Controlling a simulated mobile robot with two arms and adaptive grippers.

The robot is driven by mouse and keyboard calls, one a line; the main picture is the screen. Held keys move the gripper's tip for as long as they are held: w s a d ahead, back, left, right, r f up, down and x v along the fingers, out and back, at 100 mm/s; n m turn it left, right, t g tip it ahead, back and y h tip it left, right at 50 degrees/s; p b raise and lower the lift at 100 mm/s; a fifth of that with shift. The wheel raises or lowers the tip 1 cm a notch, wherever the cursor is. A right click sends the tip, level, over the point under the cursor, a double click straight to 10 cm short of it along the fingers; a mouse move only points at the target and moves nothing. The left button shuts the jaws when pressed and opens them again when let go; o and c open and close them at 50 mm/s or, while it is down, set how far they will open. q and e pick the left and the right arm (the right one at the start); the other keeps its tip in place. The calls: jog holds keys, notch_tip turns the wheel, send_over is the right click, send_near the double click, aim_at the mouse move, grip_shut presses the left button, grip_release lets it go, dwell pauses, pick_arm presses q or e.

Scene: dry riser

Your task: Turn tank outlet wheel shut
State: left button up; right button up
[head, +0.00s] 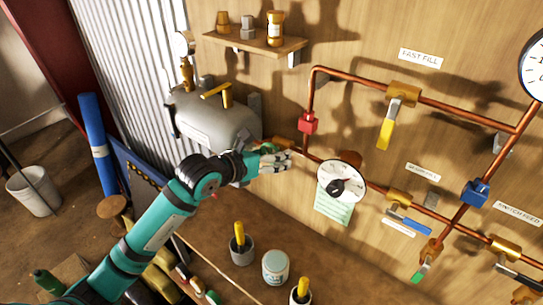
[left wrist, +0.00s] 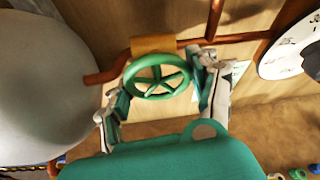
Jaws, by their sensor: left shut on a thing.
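The tank outlet wheel (left wrist: 158,79) is a green, spoked handwheel in front of a brass valve body (left wrist: 152,44) on the copper pipe. My left gripper (left wrist: 161,88) has one finger at each side of the wheel and is shut on its rim. In the head view my left gripper (head: 276,161) reaches the pipe just right of the grey tank (head: 215,122) and mostly hides the wheel. The tank also fills the left of the left wrist view (left wrist: 40,80). My right gripper is in neither view.
A round gauge (head: 341,183) sits close right of my left gripper. Copper pipes with lever valves, including a yellow-handled one (head: 386,130), cover the board. A shelf (head: 250,42) is above. A white tin (head: 275,267) and tool cups stand on the bench below.

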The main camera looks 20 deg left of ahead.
pick_arm(q)
jog(key=shift+f, duration=0.2)
jog(key=o, duration=0.8)
jog(key=shift+c, duration=0.2)
jog(key=o, duration=0.4)
jog(key=shift+r, duration=0.15)
jog(key=v, duration=1.2)
jog(key=shift+s, duration=0.1)
